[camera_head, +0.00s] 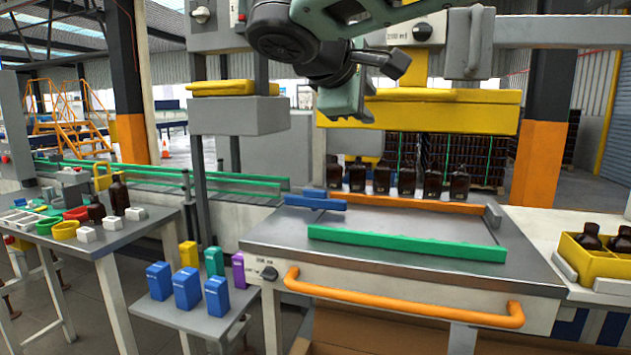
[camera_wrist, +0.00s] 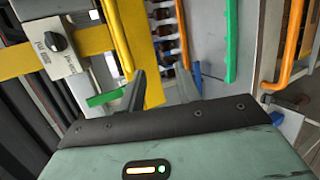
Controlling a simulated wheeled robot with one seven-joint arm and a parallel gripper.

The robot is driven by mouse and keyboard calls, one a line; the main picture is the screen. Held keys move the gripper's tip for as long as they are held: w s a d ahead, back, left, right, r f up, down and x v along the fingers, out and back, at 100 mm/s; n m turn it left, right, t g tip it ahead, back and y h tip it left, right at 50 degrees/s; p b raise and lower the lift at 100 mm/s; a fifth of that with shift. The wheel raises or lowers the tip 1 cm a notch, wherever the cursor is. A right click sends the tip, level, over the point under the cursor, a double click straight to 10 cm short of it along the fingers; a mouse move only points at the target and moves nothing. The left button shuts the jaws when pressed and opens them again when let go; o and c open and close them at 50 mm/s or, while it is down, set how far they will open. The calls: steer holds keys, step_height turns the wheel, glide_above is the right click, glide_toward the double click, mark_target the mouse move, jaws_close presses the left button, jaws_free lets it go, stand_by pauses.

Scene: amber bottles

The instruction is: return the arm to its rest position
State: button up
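My arm reaches in from the top middle of the head view, high above the steel worktable (camera_head: 400,262) and in front of the yellow machine head (camera_head: 450,108). My gripper (camera_wrist: 136,88) shows in the wrist view as a dark finger shape beyond the pale green hand housing. A row of amber bottles (camera_head: 405,178) stands upright at the back of the worktable, below and apart from my arm.
A green bar (camera_head: 405,244) and a blue block (camera_head: 315,203) lie on the worktable. An orange handle (camera_head: 400,305) runs along its front. Blue, yellow, green and purple boxes stand on a low shelf at left. A yellow crate (camera_head: 598,266) holds bottles at right.

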steer(key=s+d+f+g+y, duration=0.1)
steer(key=s+f+g+y, duration=0.15)
steer(key=s+f, duration=0.4)
steer(key=s+d+f+g+y, duration=0.1)
steer(key=s+f+g+y, duration=0.15)
steer(key=f, duration=0.75)
steer(key=s+d+f+m+g+y, duration=0.1)
steer(key=s+d+f+m+g, duration=0.1)
steer(key=s+f, duration=0.6)
steer(key=s+d+f+m+g+y+p, duration=0.1)
steer(key=s+d+f+m+g, duration=0.1)
steer(key=s+f, duration=0.6)
steer(key=s+m+g, duration=0.1)
steer(key=s+g, duration=0.1)
steer(key=s, duration=0.3)
steer(key=shift+s+y, duration=0.35)
steer(key=shift+y, duration=0.05)
